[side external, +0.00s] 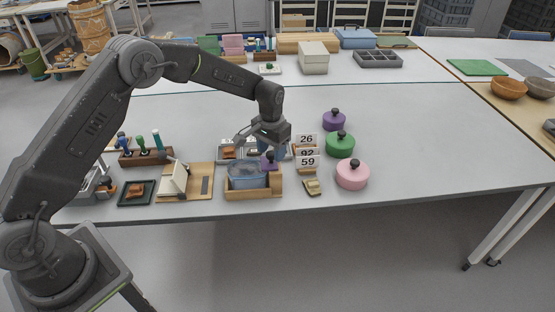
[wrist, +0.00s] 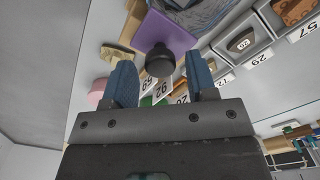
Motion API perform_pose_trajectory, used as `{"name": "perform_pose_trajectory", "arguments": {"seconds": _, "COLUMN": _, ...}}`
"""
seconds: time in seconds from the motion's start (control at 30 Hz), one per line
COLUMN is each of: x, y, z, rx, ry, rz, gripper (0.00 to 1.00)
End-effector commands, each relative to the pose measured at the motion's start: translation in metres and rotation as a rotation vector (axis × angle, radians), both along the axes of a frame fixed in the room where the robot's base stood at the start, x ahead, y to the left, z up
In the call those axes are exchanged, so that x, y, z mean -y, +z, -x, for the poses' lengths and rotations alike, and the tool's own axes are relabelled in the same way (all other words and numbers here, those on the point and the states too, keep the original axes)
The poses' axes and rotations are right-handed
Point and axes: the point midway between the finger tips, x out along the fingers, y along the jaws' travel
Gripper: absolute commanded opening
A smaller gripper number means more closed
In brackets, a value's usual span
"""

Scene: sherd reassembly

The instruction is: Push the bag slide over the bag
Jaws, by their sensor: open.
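The bag (side external: 246,174) is a clear bluish bag lying in a wooden tray near the table's front edge. The bag slide (side external: 269,164) is a purple piece with a dark knob, at the right end of the bag. In the wrist view the purple slide (wrist: 168,34) lies at the top, its black knob (wrist: 160,61) pointing toward me, with part of the greyish bag (wrist: 200,10) beyond it. My gripper (side external: 266,147) is just above the slide. Its blue fingers (wrist: 161,75) are apart, one on each side of the knob, with visible gaps. Whether the slide touches the bag is unclear.
Number cards (side external: 307,151) and a small tan piece (side external: 312,187) stand right of the tray. Purple (side external: 334,121), green (side external: 340,145) and pink (side external: 352,175) lidded pots are farther right.

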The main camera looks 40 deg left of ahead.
Motion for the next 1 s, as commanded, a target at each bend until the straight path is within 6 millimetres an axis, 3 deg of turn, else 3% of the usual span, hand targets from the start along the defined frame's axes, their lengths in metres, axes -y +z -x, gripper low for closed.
{"name": "perform_pose_trajectory", "arguments": {"seconds": 0.4, "x": 0.000, "y": 0.032, "z": 0.000, "rx": 0.001, "ry": 0.000, "rz": 0.000, "gripper": 0.52}}
{"name": "perform_pose_trajectory", "arguments": {"seconds": 0.87, "x": 0.000, "y": 0.039, "z": 0.001, "rx": 0.003, "ry": 0.000, "rz": 0.000, "gripper": 0.52}}
{"name": "perform_pose_trajectory", "arguments": {"seconds": 1.0, "x": 0.000, "y": 0.067, "z": 0.010, "rx": 0.031, "ry": 0.000, "rz": 0.000, "gripper": 0.52}}
